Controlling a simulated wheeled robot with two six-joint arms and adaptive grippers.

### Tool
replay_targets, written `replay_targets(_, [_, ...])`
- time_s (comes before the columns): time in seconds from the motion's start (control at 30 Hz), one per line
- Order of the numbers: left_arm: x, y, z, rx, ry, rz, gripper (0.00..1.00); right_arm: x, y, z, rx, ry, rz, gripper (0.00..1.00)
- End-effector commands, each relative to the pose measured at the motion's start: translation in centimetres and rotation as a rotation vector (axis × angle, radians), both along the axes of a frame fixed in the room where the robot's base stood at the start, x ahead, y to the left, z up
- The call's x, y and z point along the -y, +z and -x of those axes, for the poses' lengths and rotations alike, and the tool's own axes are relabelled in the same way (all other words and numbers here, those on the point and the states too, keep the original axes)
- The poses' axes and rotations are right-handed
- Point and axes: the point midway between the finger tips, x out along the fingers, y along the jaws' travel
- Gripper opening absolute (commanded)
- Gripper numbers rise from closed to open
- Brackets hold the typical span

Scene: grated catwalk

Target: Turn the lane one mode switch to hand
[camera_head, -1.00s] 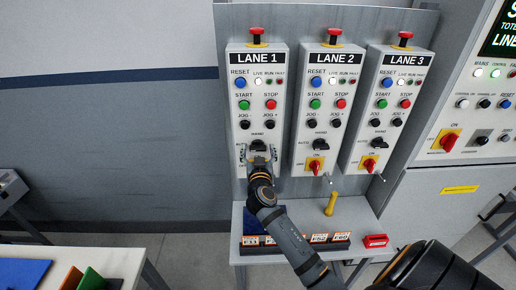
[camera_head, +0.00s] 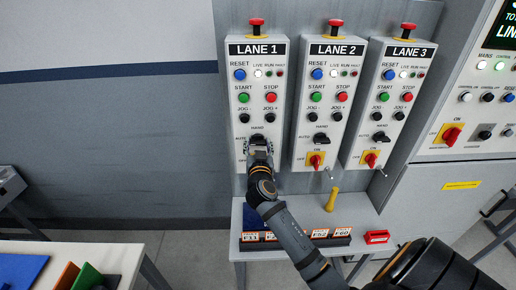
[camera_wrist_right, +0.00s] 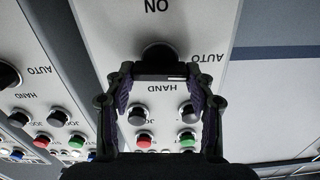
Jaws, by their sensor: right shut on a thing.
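The lane one panel (camera_head: 236,95) is the leftmost of three white panels on the grey backboard. Its black mode switch (camera_head: 257,138), below the HAND label and right of AUTO, is mostly covered by my right gripper (camera_head: 258,147). In the right wrist view, upside down, the round black switch (camera_wrist_right: 158,54) lies between the fingers of my right gripper (camera_wrist_right: 160,80), with HAND and AUTO beside it. The gripper is shut on the switch. My left gripper is not in view.
The lane two panel (camera_head: 300,100) and lane three panel (camera_head: 355,105) stand close to the right. Below, a shelf (camera_head: 300,220) carries a yellow-handled object (camera_head: 332,200), a row of labelled items and a red box (camera_head: 376,237). Lane one's lower switch is hidden behind my gripper.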

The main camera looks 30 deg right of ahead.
Motion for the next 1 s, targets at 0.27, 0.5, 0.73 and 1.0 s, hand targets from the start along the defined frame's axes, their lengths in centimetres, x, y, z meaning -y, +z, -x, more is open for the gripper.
replay_targets(0.27, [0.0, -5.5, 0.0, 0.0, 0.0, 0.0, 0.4, 0.1, -1.0, 0.1, 0.12, 0.0, -0.186, 0.23])
replay_targets(0.5, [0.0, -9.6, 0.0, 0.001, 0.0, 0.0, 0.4, 0.2, -1.0, 0.1, 0.238, 0.001, -0.383, 0.23])
replay_targets(0.73, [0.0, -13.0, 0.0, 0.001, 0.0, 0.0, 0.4, 0.2, -0.9, 0.2, 0.352, 0.001, -0.569, 0.23])
replay_targets(1.0, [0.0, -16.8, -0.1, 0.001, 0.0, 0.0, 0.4, 0.3, -1.0, 0.2, 0.486, 0.001, -0.788, 0.23])
